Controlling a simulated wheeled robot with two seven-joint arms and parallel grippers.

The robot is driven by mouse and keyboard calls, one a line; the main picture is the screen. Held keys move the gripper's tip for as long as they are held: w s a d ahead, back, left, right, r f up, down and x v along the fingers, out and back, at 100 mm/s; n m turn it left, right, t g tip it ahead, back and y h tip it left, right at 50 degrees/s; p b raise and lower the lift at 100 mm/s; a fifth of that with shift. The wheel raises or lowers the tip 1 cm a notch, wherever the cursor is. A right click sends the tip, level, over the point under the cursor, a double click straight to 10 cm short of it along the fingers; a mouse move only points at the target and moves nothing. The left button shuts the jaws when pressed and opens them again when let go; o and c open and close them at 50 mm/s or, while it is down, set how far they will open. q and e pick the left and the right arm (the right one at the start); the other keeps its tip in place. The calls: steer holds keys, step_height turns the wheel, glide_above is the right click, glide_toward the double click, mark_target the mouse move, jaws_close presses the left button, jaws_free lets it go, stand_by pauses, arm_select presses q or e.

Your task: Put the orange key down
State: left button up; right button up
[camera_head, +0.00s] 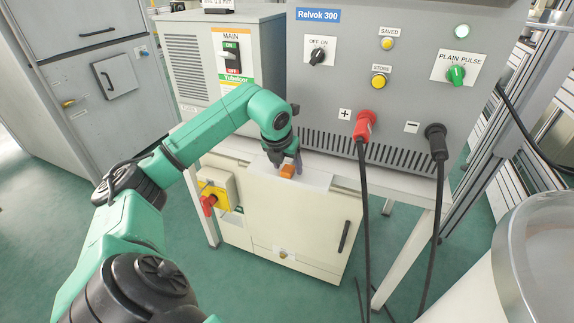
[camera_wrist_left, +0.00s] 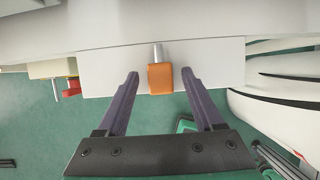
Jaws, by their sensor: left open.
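The orange key (camera_head: 287,171) lies on the white top of the low cabinet (camera_head: 318,180), near its front edge. In the left wrist view the key (camera_wrist_left: 160,78) has an orange block-shaped head and a short metal shaft pointing away from me. My left gripper (camera_head: 291,160) is just at the key, beside and above it. In the left wrist view its two dark fingers (camera_wrist_left: 159,78) are open, one on each side of the key, with a gap on both sides. My right gripper is in neither view.
A grey machine (camera_head: 400,80) with a red plug (camera_head: 363,125), a black plug (camera_head: 436,140) and hanging cables stands behind and to the right. A yellow box with a red switch (camera_head: 208,203) is on the cabinet's left. A grey rounded surface (camera_head: 545,265) is at the right.

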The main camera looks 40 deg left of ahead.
arm_select(q)
steer(key=p+v, duration=0.1)
steer(key=v, duration=1.1)
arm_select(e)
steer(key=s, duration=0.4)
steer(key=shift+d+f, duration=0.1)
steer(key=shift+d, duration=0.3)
